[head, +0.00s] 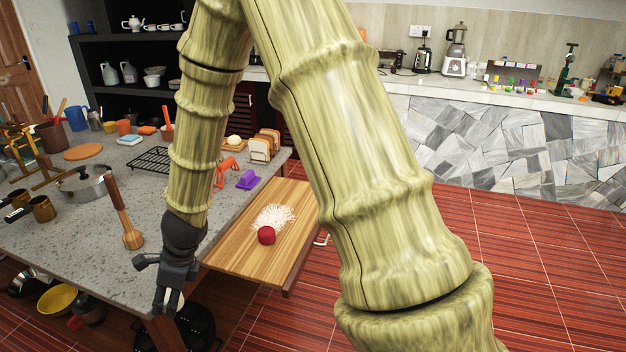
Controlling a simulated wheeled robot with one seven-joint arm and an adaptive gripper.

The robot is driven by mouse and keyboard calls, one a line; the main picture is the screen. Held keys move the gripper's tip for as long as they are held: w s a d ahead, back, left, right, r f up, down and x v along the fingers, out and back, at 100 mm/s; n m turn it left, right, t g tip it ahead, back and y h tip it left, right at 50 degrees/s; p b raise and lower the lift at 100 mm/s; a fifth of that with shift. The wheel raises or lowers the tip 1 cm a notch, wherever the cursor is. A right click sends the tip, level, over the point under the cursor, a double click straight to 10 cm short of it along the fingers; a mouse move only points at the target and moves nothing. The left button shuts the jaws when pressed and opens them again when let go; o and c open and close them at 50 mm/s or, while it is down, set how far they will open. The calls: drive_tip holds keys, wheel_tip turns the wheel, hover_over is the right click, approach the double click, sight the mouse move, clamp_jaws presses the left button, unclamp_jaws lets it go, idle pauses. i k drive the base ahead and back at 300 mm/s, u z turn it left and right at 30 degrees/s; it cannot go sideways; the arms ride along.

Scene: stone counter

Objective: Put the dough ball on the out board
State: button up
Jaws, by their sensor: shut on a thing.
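A pale round ball (234,140), which looks like the dough ball, sits on a small wooden board (240,148) at the far edge of the counter. A striped wooden board (235,258) juts out from the counter's right side. White flour (274,216) and a small red object (266,235) lie on it. My gripper (168,305) points down near the counter's front corner, left of the jutting board and well away from the pale ball. Its fingers are close together around something that I cannot make out, with pale bits showing between them.
The red floor (400,310) to the right is clear.

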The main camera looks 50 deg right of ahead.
sight(292, 201)
drive_tip(key=z, duration=0.25)
drive_tip(key=i, duration=0.4)
drive_tip(key=z, duration=0.95)
drive_tip(key=i, duration=0.5)
drive_tip(key=u, duration=0.05)
